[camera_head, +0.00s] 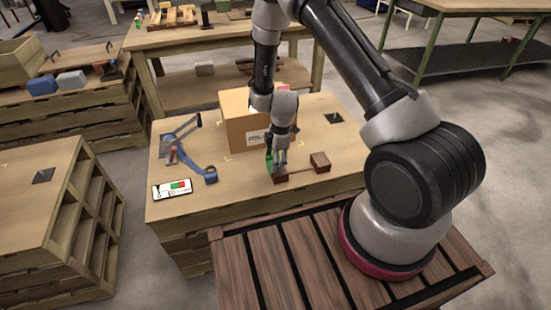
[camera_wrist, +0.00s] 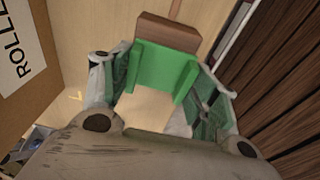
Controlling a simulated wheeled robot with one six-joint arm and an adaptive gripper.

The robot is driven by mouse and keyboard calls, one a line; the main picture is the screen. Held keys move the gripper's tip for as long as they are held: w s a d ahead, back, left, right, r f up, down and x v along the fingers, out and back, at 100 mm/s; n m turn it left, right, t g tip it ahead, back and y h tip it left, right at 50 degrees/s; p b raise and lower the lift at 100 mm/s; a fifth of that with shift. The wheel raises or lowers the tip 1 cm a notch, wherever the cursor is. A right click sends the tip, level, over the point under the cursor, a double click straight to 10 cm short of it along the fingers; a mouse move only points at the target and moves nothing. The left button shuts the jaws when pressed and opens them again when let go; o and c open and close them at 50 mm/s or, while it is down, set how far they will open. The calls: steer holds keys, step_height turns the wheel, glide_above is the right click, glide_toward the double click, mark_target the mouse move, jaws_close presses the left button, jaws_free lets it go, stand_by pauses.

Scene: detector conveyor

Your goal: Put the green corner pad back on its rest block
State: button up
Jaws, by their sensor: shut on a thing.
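The green corner pad (camera_wrist: 165,66) is between the two fingers of my gripper (camera_wrist: 158,88) in the wrist view, with its flat face and a side flange showing. In the head view, my gripper (camera_head: 279,166) is low over the work table, and a sliver of the green pad (camera_head: 269,160) shows at its left. A brown block (camera_wrist: 168,32) lies just beyond the pad's far edge; I cannot tell whether they touch. In the head view, this block (camera_head: 280,179) is partly hidden below my fingers. A second brown block (camera_head: 320,161) sits to its right, joined by a thin brown strip.
A cardboard box (camera_head: 244,122) stands close behind and left of my gripper; its printed side (camera_wrist: 20,60) fills the wrist view's left. A blue lever device (camera_head: 196,168) and a white card with red and green marks (camera_head: 172,188) lie left. The table's front right is clear.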

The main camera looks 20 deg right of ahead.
steer(key=shift+f, duration=1.1)
steer(key=o, duration=1.1)
steer(key=shift+r, duration=0.1)
steer(key=r, duration=0.4)
steer(key=d+r, duration=0.1)
steer(key=r, duration=0.6)
steer(key=shift+d+r, duration=0.25)
steer(key=shift+r, duration=0.1)
